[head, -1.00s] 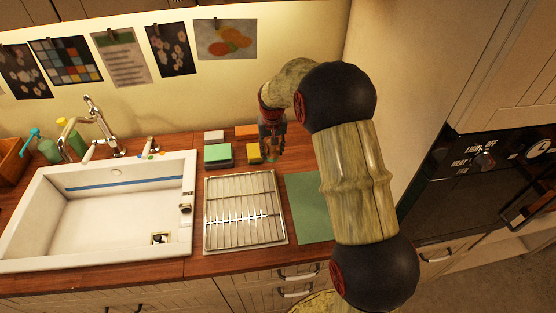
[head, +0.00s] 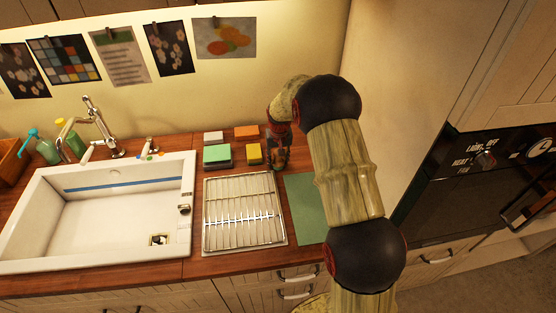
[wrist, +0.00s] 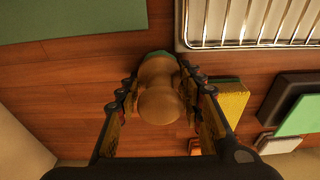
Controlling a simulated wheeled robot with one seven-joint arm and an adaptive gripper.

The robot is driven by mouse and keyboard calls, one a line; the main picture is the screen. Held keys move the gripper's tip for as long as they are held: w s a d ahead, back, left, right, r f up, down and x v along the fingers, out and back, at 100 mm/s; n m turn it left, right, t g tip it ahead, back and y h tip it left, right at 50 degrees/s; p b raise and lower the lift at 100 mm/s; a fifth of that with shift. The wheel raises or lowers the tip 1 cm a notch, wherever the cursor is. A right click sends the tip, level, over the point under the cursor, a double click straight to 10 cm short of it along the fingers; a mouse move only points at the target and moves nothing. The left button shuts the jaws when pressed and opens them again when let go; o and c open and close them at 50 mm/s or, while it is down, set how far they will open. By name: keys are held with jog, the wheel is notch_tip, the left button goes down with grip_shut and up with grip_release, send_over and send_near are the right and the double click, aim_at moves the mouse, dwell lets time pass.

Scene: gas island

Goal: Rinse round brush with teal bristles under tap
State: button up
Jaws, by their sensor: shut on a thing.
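My gripper (head: 279,158) is over the counter at the back right, between the sponges and the green mat. In the wrist view my gripper (wrist: 160,88) is shut on the round brush (wrist: 160,100), with its fingers on both sides of the wooden knob. A sliver of teal bristles shows at the brush's far end; the rest is hidden under the knob. I cannot tell whether the bristles touch the counter. The chrome tap (head: 104,128) stands behind the white sink (head: 188,225), far to the left of my gripper. No water stream is visible.
The wire drying rack (head: 207,244) lies between the sink and the green mat (head: 306,210). Several sponges (head: 217,154) lie behind the rack, close to my gripper's left. Bottles (head: 70,140) stand left of the tap. A wall rises at the right.

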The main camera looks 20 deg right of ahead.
jog(key=shift+f, duration=0.15)
jog(key=o, duration=1.1)
jog(key=shift+c, duration=0.2)
jog(key=shift+o, duration=0.3)
